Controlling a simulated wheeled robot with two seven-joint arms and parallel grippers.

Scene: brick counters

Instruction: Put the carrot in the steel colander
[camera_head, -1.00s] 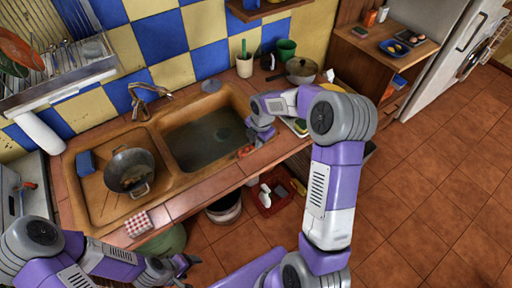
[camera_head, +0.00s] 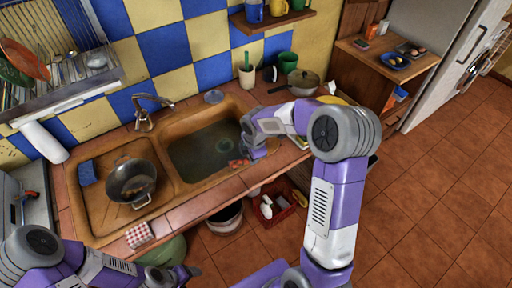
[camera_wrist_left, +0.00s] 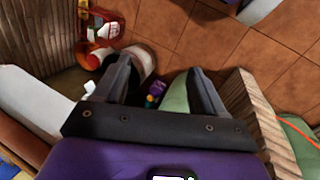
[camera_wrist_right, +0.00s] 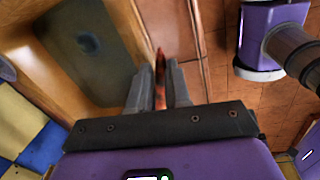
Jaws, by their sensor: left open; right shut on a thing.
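The carrot (camera_head: 238,163) is an orange-red piece at the front right edge of the sink. My right gripper (camera_head: 247,152) is shut on it; in the right wrist view the carrot (camera_wrist_right: 160,83) sticks out between the fingertips, beside the sink basin. The steel colander (camera_head: 131,181) is a round grey metal bowl with loop handles. It stands on the drainboard left of the basin, to the left of my right gripper. My left gripper (camera_head: 186,272) is low in front of the counter; in the left wrist view its fingers (camera_wrist_left: 163,80) are apart with nothing between them.
The sink basin (camera_head: 210,148) lies between the carrot and the colander. A blue sponge (camera_head: 87,172) and a checked cloth (camera_head: 139,235) lie near the colander. The faucet (camera_head: 146,108) is behind. A red crate (camera_head: 273,208) and a bin (camera_head: 225,217) stand on the floor.

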